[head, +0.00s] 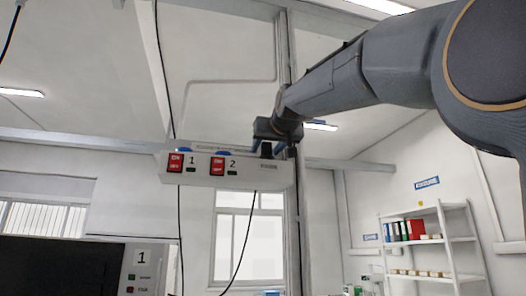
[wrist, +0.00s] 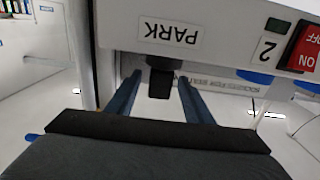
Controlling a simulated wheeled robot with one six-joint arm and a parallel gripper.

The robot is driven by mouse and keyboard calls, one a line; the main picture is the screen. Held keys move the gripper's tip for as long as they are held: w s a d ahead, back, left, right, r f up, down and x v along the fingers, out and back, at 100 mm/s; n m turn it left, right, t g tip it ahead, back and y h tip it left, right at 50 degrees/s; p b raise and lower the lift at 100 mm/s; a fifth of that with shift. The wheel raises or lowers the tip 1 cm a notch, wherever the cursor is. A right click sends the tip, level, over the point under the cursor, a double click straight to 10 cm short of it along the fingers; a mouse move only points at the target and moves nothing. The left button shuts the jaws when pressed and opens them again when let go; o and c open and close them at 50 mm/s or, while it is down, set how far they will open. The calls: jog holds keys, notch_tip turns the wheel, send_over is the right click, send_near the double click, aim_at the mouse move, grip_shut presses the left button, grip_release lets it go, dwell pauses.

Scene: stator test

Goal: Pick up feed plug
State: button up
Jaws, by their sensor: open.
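The feed plug appears to be the black block (wrist: 159,84) at the PARK spot of the white switch box in the wrist view. In the head view a black piece (head: 266,151) stands at the box's right end. My gripper (wrist: 160,79) is open, with one blue finger on each side of the black block. Gaps show between block and fingers, so it is not clasped. In the head view my gripper (head: 269,147) reaches the box from behind and above; the finger ends are partly hidden there.
The white switch box (head: 225,172) carries red switches 1 (head: 176,163) and 2 (head: 217,166), with blue parts on its top edge. Thin cables hang near it. A shelf (head: 425,240) stands far right.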

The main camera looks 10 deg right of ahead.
jog(key=shift+w, duration=0.15)
jog(key=shift+c, duration=0.4)
jog(key=c, duration=1.1)
jog(key=shift+o, duration=0.2)
jog(key=shift+r, duration=0.1)
jog(key=shift+r, duration=4.9)
